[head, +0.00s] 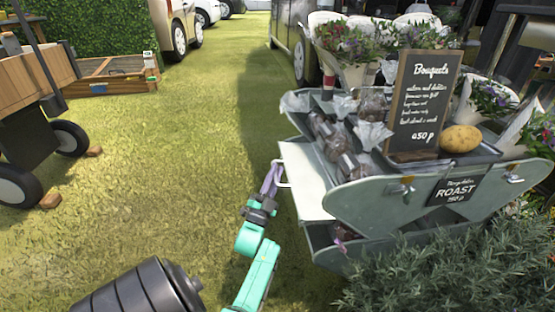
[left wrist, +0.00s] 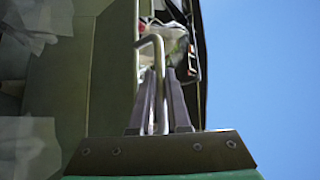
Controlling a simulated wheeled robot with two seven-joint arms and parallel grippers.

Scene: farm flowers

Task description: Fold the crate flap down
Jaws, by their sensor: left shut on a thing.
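The crate (head: 385,207) is a grey-green display box at the right in the head view. Its pale flap (head: 304,177) is on the crate's left side and sticks outward; its exact tilt is hard to judge. A thin metal handle (head: 280,174) is on the flap's outer edge. My left gripper (head: 272,178) is at this handle, left of the crate. In the left wrist view the bent handle bar (left wrist: 157,60) runs between the two fingers of the left gripper (left wrist: 160,82), which is shut on it. My right gripper is not in view.
Packets and a potato (head: 460,139) sit on the crate's top beside a chalkboard sign (head: 412,100). Leafy bushes (head: 440,270) crowd the crate's front. A wooden cart (head: 30,75) stands at the far left. Open grass (head: 180,130) lies left of the crate.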

